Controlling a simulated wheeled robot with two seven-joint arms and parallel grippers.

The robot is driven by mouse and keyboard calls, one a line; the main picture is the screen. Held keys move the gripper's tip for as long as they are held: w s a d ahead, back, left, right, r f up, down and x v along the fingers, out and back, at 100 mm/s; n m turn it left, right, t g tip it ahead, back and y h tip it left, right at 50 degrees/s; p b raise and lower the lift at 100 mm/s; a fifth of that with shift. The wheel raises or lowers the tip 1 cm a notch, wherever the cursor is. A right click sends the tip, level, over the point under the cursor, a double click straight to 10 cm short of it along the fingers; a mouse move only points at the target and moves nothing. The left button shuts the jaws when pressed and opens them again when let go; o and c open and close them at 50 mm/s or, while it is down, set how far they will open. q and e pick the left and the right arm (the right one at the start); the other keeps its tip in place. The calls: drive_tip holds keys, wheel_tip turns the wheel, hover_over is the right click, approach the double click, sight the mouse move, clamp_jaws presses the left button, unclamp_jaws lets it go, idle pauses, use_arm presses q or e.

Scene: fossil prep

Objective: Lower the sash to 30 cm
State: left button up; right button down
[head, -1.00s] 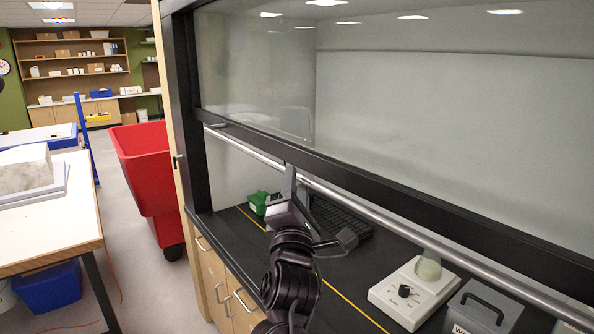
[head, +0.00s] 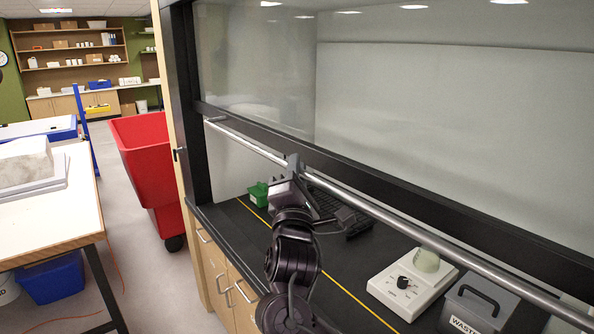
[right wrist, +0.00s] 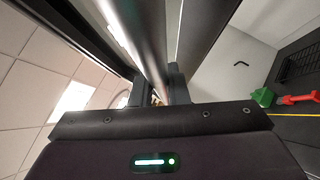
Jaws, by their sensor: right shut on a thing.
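The fume hood sash is a glass pane (head: 258,65) with a black bottom frame (head: 400,194) in the head view. A silver handle bar (head: 400,227) runs along the front of the frame. The sash hangs part way, with an open gap between the bar and the black bench. My right gripper (head: 293,162) is shut on the handle bar near its left part. In the right wrist view, the bar (right wrist: 140,45) passes between the fingers (right wrist: 150,92). My left gripper is out of view. No height scale is readable.
A red cart (head: 150,165) and a white table (head: 60,225) are at left.

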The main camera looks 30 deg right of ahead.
drive_tip(key=shift+f, duration=0.1)
wheel_tip(320, 180, down, 15)
drive_tip(key=b, duration=0.4)
drive_tip(key=shift+b, duration=0.4)
drive_tip(key=c, duration=1.4)
unclamp_jaws()
drive_tip(key=b+v, duration=0.2)
drive_tip(key=v, duration=0.5)
drive_tip(key=shift+s+a, duration=0.25)
drive_tip(key=shift+s, duration=0.05)
